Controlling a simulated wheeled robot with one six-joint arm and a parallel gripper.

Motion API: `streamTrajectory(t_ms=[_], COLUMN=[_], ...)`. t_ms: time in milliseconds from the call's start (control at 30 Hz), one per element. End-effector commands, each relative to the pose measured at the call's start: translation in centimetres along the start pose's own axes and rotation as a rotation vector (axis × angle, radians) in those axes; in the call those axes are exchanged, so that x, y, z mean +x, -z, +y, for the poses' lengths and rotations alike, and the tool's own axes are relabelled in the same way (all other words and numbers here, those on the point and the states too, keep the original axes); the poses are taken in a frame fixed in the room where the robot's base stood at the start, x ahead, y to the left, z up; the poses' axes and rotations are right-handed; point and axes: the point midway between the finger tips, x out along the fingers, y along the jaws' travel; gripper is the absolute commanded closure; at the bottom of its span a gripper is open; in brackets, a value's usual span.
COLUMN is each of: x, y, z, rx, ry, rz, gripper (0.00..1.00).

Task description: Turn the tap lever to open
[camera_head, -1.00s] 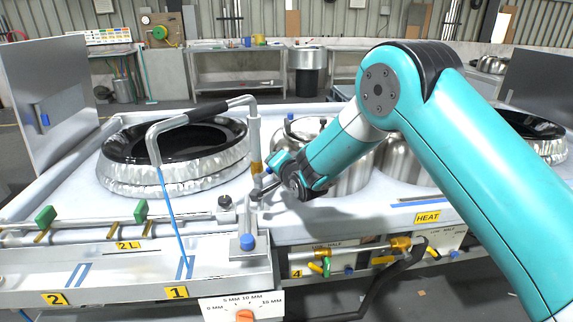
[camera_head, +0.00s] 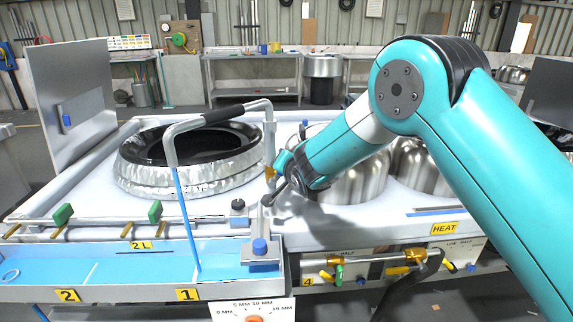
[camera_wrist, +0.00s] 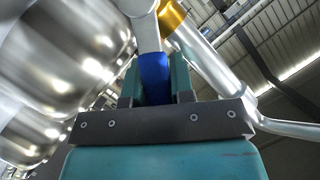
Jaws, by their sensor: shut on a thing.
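The tap is a tall steel post (camera_head: 269,140) with a brass collar (camera_head: 270,173). Its pipe arches left, with a black sleeve (camera_head: 223,114), to a spout over the front trough. A thin blue stream (camera_head: 186,220) runs from the spout down into the trough (camera_head: 110,283). My gripper (camera_head: 270,198) is at the foot of the post. In the wrist view my gripper (camera_wrist: 157,85) is shut on the blue grip of the tap lever (camera_wrist: 155,68); the lever's metal stem runs up towards the joint beside the brass collar. In the head view the lever is mostly hidden by my gripper.
A silver-rimmed black basin (camera_head: 190,172) stands behind the tap, left. Steel pots (camera_head: 358,180) stand close behind my arm. A block with a blue knob (camera_head: 260,247) sits in front of the post. Green-handled valves (camera_head: 155,211) line the front pipe.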

Motion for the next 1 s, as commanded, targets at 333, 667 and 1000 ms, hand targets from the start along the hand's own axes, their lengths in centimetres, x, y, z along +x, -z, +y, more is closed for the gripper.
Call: streamTrajectory(t_ms=[333,667,1000], x=[0.0,0.0,0.4], y=[0.0,0.1,-0.5], z=[0.0,1.1,5.0], rx=[0.001,0.14,0.558], ry=[0.001,0.055,0.216], rz=[-0.001,0.0,0.013], gripper=[0.52,0.52,0.52])
